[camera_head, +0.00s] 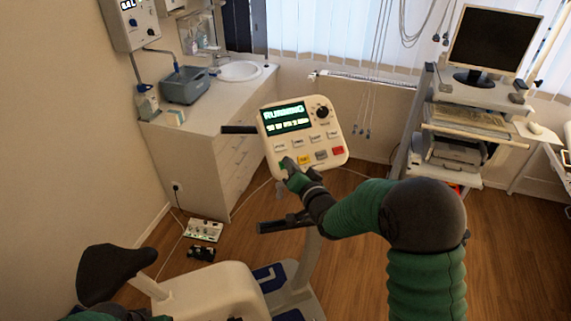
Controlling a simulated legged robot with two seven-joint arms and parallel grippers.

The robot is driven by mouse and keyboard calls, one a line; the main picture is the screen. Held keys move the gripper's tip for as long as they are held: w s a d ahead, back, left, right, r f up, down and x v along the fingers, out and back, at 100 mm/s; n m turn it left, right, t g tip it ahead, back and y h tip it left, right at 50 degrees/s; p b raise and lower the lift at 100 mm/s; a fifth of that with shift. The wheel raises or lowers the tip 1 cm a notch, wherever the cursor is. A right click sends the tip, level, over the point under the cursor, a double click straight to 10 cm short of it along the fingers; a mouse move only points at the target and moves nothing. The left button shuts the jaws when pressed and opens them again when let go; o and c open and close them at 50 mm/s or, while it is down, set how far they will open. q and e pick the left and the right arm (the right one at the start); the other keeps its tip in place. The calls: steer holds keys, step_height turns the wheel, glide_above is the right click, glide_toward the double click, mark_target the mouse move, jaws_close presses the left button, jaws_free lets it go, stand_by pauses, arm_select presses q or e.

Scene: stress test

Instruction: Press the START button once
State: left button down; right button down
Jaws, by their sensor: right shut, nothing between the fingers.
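The control panel (333,129) is a cream, tilted console on an exercise bike. Its lit green screen (286,117) reads "RUNNING" with a smaller line below. A black knob (322,113) is right of the screen. Below is a row of pale buttons, then a yellow button (304,160), a grey one (321,155) and a red one (338,150). Their labels are too small to read surely. I cannot identify START.
The bike's handlebars (284,225) and black saddle (112,272) stand around my arm. A counter with a sink (240,71) is behind left, a monitor cart (476,95) right. Small devices (204,230) lie on the floor. Part of my left arm shows at the bottom left.

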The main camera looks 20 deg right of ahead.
steer(key=s+r+p, duration=0.1)
steer(key=r, duration=0.1)
steer(key=s+r+p, duration=0.1)
steer(key=s+r, duration=0.1)
steer(key=shift+d, duration=0.15)
stand_by(0.4)
steer(key=s+r+p, duration=0.4)
steer(key=r, duration=0.1)
steer(key=shift+s+d+r, duration=0.15)
steer(key=shift+d+r, duration=0.1)
stand_by(0.6)
